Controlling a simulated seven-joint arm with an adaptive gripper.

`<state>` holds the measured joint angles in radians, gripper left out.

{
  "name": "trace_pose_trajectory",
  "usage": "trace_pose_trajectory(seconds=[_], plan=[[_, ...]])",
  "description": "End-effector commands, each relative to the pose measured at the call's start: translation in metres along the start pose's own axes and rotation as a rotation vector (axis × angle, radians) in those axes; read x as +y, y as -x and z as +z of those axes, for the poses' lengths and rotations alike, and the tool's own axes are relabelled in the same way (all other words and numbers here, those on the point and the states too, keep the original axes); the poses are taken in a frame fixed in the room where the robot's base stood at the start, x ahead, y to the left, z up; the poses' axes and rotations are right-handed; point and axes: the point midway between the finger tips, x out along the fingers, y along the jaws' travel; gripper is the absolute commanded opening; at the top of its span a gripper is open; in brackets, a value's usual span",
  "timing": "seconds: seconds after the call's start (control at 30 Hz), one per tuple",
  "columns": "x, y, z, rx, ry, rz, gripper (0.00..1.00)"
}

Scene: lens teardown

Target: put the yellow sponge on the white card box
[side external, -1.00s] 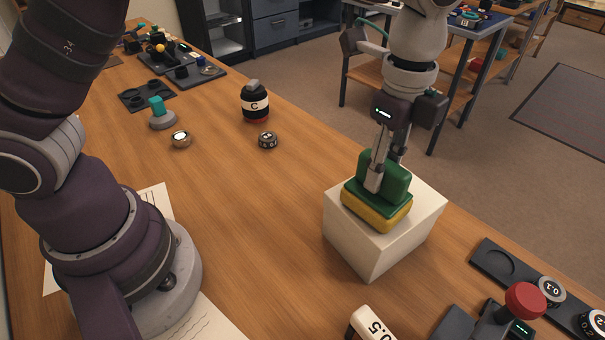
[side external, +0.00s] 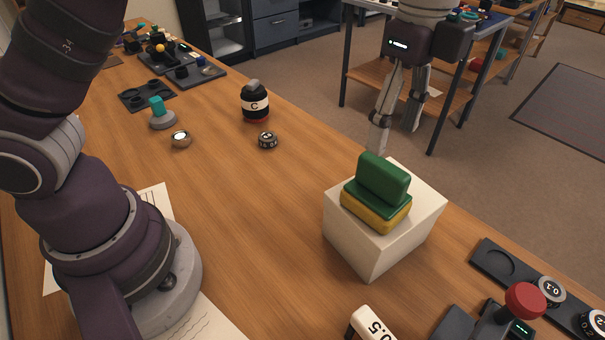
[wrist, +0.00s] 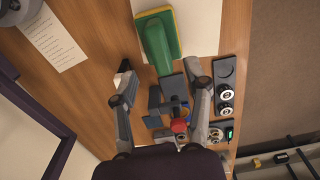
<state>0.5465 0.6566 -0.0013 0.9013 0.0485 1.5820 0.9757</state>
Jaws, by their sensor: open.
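The yellow sponge (side external: 375,213) has a green top layer and a raised green grip (side external: 383,181). It rests on top of the white card box (side external: 372,253), near the left part of its top face. My gripper (side external: 396,140) is open and empty, above and behind the box, clear of the sponge. In the wrist view my gripper's fingers (wrist: 123,101) are spread apart. The sponge's yellow edge (wrist: 174,35) and green grip (wrist: 155,45) lie beyond them, on the pale box top (wrist: 202,30).
A black tray (side external: 520,280) with round weights and a red-knobbed device (side external: 524,301) stand to the right. A white block marked 0.5 (side external: 371,325) is at the front. The table's middle is clear.

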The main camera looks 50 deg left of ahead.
Motion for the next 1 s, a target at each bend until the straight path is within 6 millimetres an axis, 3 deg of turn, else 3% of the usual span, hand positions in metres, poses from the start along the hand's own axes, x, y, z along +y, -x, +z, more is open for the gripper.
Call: trace_pose_trajectory(seconds=[0.17,0.27,0.37,0.5,0.7,0.83,1.0], plan=[[0.000,0.015,0.001,0.001,0.005,-0.001,0.49],[0.001,0.025,0.012,0.015,0.086,-0.022,0.49],[0.006,0.041,0.041,0.057,0.303,-0.077,0.49],[0.030,0.053,0.094,0.147,0.715,-0.181,0.49],[0.084,0.031,0.151,0.296,1.270,-0.322,0.49],[0.104,0.011,0.167,0.362,1.474,-0.373,0.49],[0.111,0.003,0.171,0.386,1.544,-0.388,0.49]])
